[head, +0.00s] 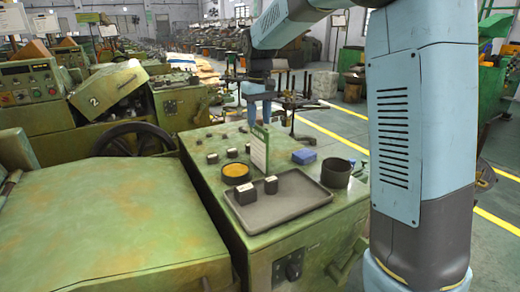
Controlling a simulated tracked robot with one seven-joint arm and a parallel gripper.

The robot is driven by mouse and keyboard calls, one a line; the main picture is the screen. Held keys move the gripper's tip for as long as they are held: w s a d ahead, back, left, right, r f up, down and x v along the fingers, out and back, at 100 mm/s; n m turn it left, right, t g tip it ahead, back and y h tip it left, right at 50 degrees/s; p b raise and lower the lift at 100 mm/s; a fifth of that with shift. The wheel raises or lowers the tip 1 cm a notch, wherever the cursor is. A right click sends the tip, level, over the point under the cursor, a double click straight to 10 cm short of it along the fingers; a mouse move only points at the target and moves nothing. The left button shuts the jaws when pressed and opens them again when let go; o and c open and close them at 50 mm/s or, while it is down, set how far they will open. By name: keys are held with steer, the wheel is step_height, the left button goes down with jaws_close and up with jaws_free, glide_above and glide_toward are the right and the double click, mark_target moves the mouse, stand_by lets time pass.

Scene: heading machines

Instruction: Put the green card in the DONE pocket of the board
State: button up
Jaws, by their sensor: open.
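My gripper (260,108) hangs at the end of my arm above the far part of the green machine top. It is small in view, its jaws are open, and I see nothing held between them. A narrow upright panel (260,149) with a pale face and green edge stands on the machine top, below my gripper. It may be the board, seen at a steep angle; its pockets and lettering cannot be read. I cannot pick out the green card with certainty.
A grey tray (289,207) with two dark blocks lies at the near edge. Several small dark blocks sit farther left. A handwheel (134,141) stands left.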

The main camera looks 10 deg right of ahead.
mark_target(259, 148)
step_height(259, 148, down, 5)
steer(key=shift+s+a+f, duration=0.1)
steer(key=shift+s, duration=0.05)
stand_by(0.4)
jaws_close()
